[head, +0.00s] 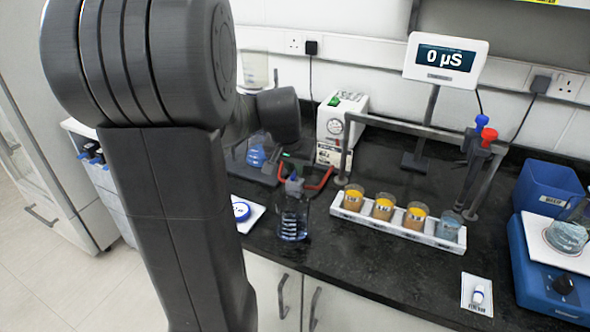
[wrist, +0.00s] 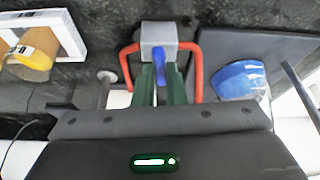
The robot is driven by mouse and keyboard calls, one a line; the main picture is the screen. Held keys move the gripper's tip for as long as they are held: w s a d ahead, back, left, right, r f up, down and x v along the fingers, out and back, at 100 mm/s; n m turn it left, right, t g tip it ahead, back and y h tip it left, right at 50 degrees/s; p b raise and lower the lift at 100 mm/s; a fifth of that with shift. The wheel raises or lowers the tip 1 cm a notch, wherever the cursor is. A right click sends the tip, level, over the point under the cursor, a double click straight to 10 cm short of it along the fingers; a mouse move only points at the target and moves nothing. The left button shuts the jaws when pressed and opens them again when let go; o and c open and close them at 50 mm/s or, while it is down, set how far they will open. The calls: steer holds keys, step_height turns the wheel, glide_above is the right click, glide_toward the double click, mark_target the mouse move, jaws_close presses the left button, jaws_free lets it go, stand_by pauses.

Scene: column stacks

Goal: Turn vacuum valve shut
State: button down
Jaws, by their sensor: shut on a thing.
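The vacuum valve is a small grey block (wrist: 158,32) with a blue handle (wrist: 157,58), at the top middle of the wrist view. Red tubing (wrist: 194,68) joins it on both sides. My gripper (wrist: 160,74) has its green fingers shut on the blue handle, which shows between their tips. In the head view the valve (head: 294,186) sits just in front of my gripper, above a glass vessel (head: 292,222). My arm and gripper hide part of the area behind it. The white vacuum pump (head: 350,105) with its round gauge stands behind, to the right.
A white rack (head: 392,231) with several cups stands to the right, beneath a grey frame with red and blue probes (head: 486,132).

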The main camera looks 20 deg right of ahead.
steer(key=shift+m, duration=0.6)
steer(key=shift+b, duration=0.3)
steer(key=c, duration=1.5)
jaws_free()
steer(key=shift+g, duration=0.3)
steer(key=shift+a+r, duration=0.1)
steer(key=v, duration=1.3)
steer(key=shift+s+a+r+p, duration=0.1)
steer(key=shift+a+r+p, duration=0.15)
steer(key=shift+p, duration=0.1)
steer(key=x, duration=1.4)
steer(key=shift+d+b, duration=0.15)
steer(key=shift+b, duration=0.2)
steer(key=shift+r, duration=0.1)
